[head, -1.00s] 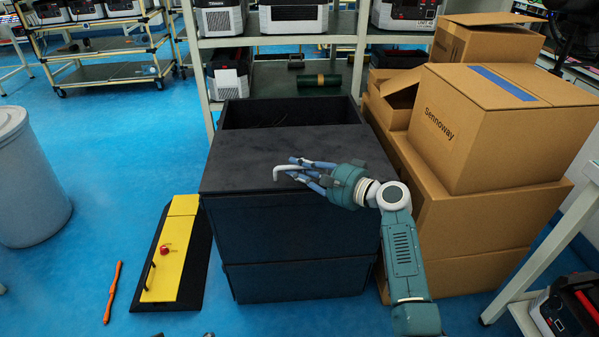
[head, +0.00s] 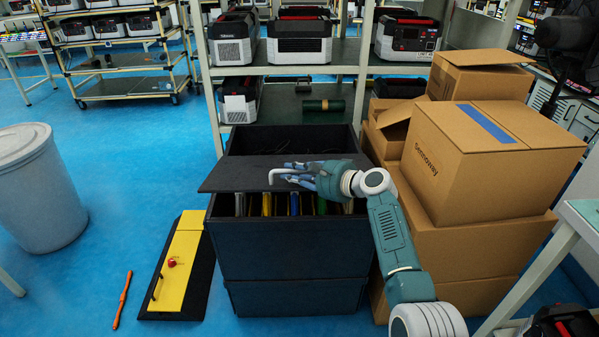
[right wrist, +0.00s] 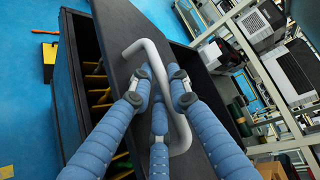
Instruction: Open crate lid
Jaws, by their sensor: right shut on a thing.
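The dark crate (head: 290,248) stands on the blue floor in the middle of the head view. Its flat dark lid (head: 228,177) is lifted at the front edge, and a gap shows coloured dividers inside. The white bent handle (head: 283,172) sits on the lid; it also shows in the right wrist view (right wrist: 181,135). My right gripper (head: 298,179) has its blue fingers around the handle, shut on it. In the right wrist view the lid (right wrist: 120,30) is tilted over the open crate interior. My left gripper is in neither view.
Stacked cardboard boxes (head: 490,150) stand close on the crate's right. A shelf (head: 300,70) with power units is behind. A yellow and black board (head: 178,262), an orange tool (head: 122,299) and a grey bin (head: 35,190) are on the left, with clear floor between.

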